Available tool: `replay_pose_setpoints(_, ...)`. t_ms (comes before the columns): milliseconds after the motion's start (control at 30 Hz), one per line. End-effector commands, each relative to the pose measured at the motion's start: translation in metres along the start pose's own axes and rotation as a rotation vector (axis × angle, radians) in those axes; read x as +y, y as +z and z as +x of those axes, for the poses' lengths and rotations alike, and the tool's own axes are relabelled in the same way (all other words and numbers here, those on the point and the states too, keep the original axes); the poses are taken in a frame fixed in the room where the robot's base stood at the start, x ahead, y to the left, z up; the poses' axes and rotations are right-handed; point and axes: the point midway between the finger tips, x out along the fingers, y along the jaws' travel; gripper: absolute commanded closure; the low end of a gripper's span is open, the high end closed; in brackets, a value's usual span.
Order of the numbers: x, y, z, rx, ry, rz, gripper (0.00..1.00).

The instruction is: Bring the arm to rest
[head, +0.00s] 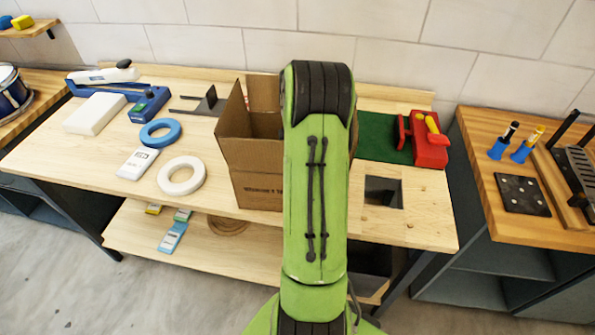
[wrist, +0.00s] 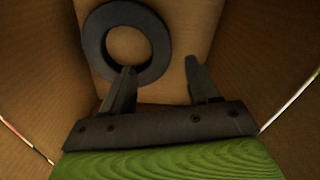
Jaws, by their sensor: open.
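My green arm (head: 315,190) reaches over the wooden bench (head: 90,160) and hides the right part of an open cardboard box (head: 250,160). In the head view my gripper is hidden behind the arm. In the wrist view my gripper (wrist: 160,82) is open, with its two fingers apart and pointing down into the box (wrist: 60,50). A dark ring (wrist: 157,45) lies on the box floor, beyond the left finger. Nothing shows between the fingers. I cannot tell how far the fingertips are above the floor.
A white ring (head: 181,190), a blue ring (head: 160,132), a white block (head: 95,113) and a blue sealer (head: 140,105) lie left of the box. A red tool (head: 430,150) and a square hole (head: 382,192) are to its right. Box walls surround my gripper.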

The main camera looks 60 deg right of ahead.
Motion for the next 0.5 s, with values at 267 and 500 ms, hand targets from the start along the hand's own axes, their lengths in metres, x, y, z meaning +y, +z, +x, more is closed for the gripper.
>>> replay_pose_setpoints(267,0.0,0.0,-0.038,0.0,0.0,-0.001,0.4)
replay_pose_setpoints(500,0.0,0.0,-0.038,0.001,-0.001,-0.001,0.4)
